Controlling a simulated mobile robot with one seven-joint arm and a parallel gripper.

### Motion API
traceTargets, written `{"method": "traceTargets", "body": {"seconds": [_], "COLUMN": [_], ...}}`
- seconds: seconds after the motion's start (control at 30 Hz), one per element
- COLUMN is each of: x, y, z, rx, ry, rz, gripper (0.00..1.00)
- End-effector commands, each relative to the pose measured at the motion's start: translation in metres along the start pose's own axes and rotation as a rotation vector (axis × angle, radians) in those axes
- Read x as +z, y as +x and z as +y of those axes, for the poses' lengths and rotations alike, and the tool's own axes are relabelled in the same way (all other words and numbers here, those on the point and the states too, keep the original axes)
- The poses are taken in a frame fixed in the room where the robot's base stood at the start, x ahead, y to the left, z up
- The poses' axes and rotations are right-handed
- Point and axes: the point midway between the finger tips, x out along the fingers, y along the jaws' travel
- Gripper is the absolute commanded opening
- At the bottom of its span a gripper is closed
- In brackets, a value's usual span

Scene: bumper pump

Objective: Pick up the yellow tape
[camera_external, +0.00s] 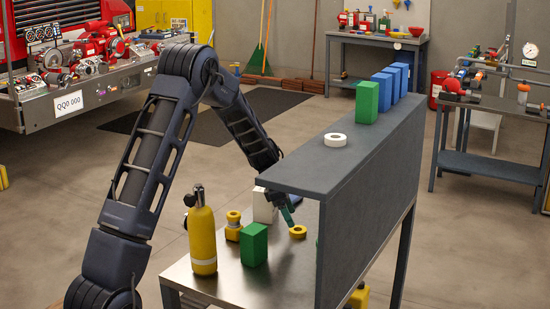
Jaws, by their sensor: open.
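The yellow tape (298,232), a small ring-shaped roll, lies flat on the metal tabletop (228,286), partly under the grey shelf. My gripper (289,215) reaches down just above and to the left of the tape, under the shelf's near edge. It is open. The fingers are small here, and the gap to the tape is hard to judge. Part of my gripper and wrist is close to the shelf edge.
A yellow cylinder (202,240), a yellow fitting (233,226), a green block (254,245) and a white box (263,206) stand on the tabletop. The grey shelf (310,178) overhangs it, carrying a white tape roll (335,140), a green block (367,102) and blue blocks (382,90).

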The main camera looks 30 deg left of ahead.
Motion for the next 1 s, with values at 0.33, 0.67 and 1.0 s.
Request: {"method": "traceTargets", "body": {"seconds": [0.33, 0.67, 1.0], "x": [0.001, 0.001, 0.001], "y": [0.039, 0.051, 0.051], "z": [0.001, 0.001, 0.001], "rx": [-0.002, 0.0, 0.0], "ry": [0.0, 0.001, 0.001], "rz": [0.001, 0.0, 0.0], "gripper": [0.75, 0.75, 0.27]}}
